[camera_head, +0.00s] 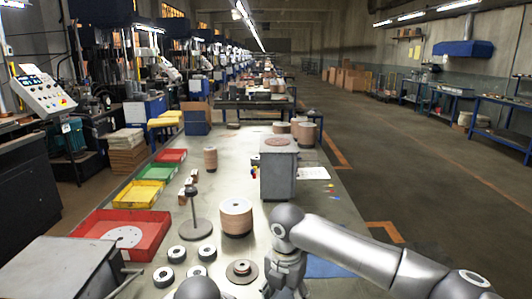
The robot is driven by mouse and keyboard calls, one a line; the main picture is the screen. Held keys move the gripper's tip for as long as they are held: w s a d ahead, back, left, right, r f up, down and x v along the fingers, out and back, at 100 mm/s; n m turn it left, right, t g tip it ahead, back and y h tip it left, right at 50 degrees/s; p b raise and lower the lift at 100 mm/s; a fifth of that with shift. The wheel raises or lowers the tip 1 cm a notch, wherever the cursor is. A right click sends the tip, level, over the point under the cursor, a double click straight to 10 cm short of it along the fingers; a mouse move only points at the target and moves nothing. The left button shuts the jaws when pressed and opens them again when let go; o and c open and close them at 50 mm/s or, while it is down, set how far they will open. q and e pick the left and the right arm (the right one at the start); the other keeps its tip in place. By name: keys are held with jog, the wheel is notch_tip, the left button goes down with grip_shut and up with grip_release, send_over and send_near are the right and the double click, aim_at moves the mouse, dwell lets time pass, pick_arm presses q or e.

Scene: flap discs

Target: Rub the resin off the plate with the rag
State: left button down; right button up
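A flat blue patch (324,267), possibly the rag or a mat, lies on the bench at the bottom, partly hidden by my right arm. My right gripper (284,283) points down over the bench's near edge, left of the blue patch; its fingertips are too hidden to tell whether it is open or holds anything. A rounded grey part of my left arm shows at the bottom edge, but its gripper is out of view. A pale disc lies in the near red tray (91,248); I cannot tell whether it is the plate. I cannot make out any resin.
A spindle stand (195,222), a disc stack (235,217) and several dark-rimmed rings (196,229) stand mid-bench. A flanged hub (241,271) sits left of my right gripper. A grey box (278,172) with a brown disc on top stands behind. Green and yellow trays line the left.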

jog(key=shift+f, duration=1.05)
jog(key=shift+s, duration=0.1)
